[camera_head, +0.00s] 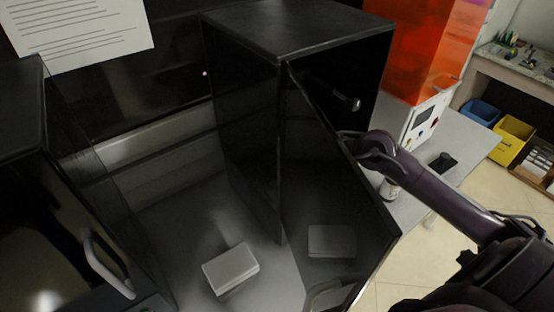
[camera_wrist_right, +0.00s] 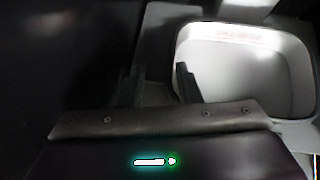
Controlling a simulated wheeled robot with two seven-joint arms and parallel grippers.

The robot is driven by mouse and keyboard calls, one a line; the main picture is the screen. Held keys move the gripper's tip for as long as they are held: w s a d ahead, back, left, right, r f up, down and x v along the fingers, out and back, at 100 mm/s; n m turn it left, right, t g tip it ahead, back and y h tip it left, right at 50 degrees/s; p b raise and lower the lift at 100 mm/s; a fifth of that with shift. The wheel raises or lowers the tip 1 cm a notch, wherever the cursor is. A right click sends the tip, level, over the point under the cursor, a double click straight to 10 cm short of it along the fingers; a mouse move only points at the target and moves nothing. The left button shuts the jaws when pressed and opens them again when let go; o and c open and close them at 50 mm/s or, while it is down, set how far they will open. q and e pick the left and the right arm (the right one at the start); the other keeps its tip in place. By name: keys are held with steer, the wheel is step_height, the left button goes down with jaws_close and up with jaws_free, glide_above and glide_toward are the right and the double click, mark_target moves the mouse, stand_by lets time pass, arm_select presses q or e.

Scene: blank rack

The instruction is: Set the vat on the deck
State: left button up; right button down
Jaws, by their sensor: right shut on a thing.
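The vat (camera_wrist_right: 300,85) is a pale, rounded, open container in the right wrist view, with faint red lettering inside. My right gripper (camera_wrist_right: 158,72) is shut on its left side wall, one finger overlapping the inside of the vat. Its far end is dim. In the head view my right arm reaches behind the open door (camera_head: 320,190) of a black cabinet (camera_head: 245,130); the gripper and vat are hidden there. A pale grey work surface (camera_head: 185,235) spreads below the cabinet; I cannot tell whether it is the deck. My left gripper is not in view.
A small white block (camera_head: 230,268) lies on the surface left of the door, its reflection showing in the door. Another black cabinet (camera_head: 20,110) stands at left. A small jar (camera_head: 390,188) and a white device (camera_head: 426,118) are right of the door. Bare surface surrounds the block.

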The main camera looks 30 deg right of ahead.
steer(key=shift+f, duration=0.15)
steer(key=c, duration=1)
jaws_free()
steer(key=shift+o, duration=0.2)
steer(key=shift+f, duration=0.1)
steer(key=shift+s+d+r+b, duration=0.2)
steer(key=shift+s+r+b, duration=0.05)
steer(key=shift+s+b, duration=0.15)
steer(key=b+v, duration=0.1)
steer(key=v, duration=0.6)
